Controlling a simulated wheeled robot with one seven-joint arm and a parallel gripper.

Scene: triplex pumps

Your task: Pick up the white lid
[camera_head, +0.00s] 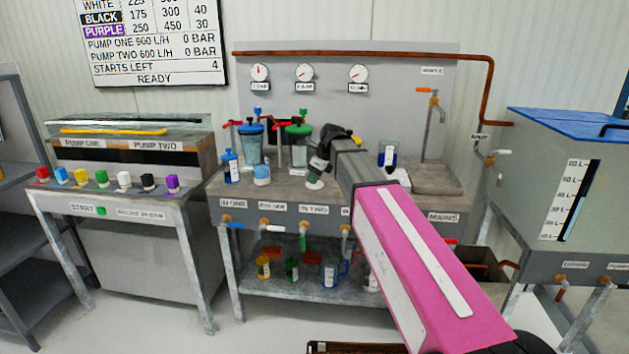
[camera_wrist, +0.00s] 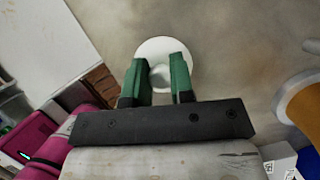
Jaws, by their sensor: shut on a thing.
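The white lid (camera_wrist: 163,46) is a round white disc with a raised knob, seen between and below the green fingers in the wrist view. My gripper (camera_wrist: 159,68) is shut on its knob. In the head view my gripper (camera_head: 315,173) points down over the middle of the grey pump bench, and a pale disc shows at its fingertips. I cannot tell whether the lid touches the bench top or is a little above it.
On the pump bench (camera_head: 285,197) stand a blue-topped vessel (camera_head: 252,143), a green-topped vessel (camera_head: 299,145), a small blue bottle (camera_head: 231,166) and a beaker of blue liquid (camera_head: 387,157). An orange-and-white round thing (camera_wrist: 304,104) is at right in the wrist view.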

